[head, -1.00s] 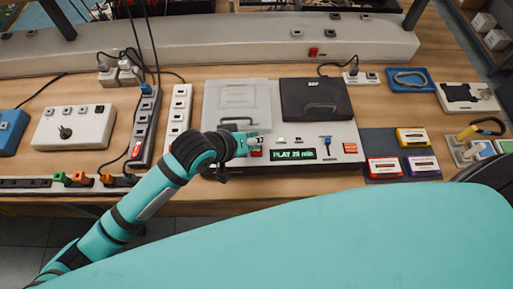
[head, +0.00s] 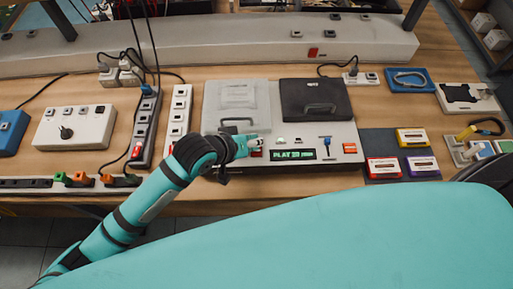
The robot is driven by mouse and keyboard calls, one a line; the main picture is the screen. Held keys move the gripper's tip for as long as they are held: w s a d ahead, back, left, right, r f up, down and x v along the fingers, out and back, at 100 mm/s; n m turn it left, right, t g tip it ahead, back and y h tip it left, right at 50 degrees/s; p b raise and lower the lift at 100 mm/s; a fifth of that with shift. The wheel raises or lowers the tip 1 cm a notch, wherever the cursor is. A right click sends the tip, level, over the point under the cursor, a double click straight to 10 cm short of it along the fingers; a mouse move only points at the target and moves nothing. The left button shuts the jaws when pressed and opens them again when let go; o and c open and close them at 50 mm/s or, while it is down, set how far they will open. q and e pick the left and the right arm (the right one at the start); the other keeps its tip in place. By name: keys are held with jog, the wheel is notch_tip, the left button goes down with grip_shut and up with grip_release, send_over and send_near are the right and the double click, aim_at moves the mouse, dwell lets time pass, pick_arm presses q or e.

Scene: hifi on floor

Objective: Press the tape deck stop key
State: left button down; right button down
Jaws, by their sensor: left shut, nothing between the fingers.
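The tape deck (head: 345,130) is a light grey unit on the wooden bench, with a pale clear lid (head: 236,100) at left and a dark lid (head: 315,98) at right. Its green display (head: 293,154) shows text starting with PLAY. A red key (head: 257,154) shows at the front left of the panel, partly hidden by my gripper. Small keys (head: 281,139) lie to its right, and an orange-red key (head: 349,147) is at the far right. My left gripper (head: 259,143) is shut and empty, over or at the red key; contact cannot be told. My right gripper is not in view.
Power strips (head: 180,112) and a switch box (head: 74,127) stand left of the deck. Several cassettes (head: 423,167) lie on a dark mat at right. A blue tray (head: 410,80) is behind them. A long grey trunking (head: 200,40) runs along the back.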

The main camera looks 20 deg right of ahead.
pick_arm(q)
jog(key=shift+f, duration=0.4)
dwell(0.8)
jog(key=shift+r+p, duration=0.85)
jog(key=shift+p, duration=0.3)
notch_tip(320, 180, up, 5)
jog(key=p, duration=0.5)
jog(key=shift+p, duration=0.4)
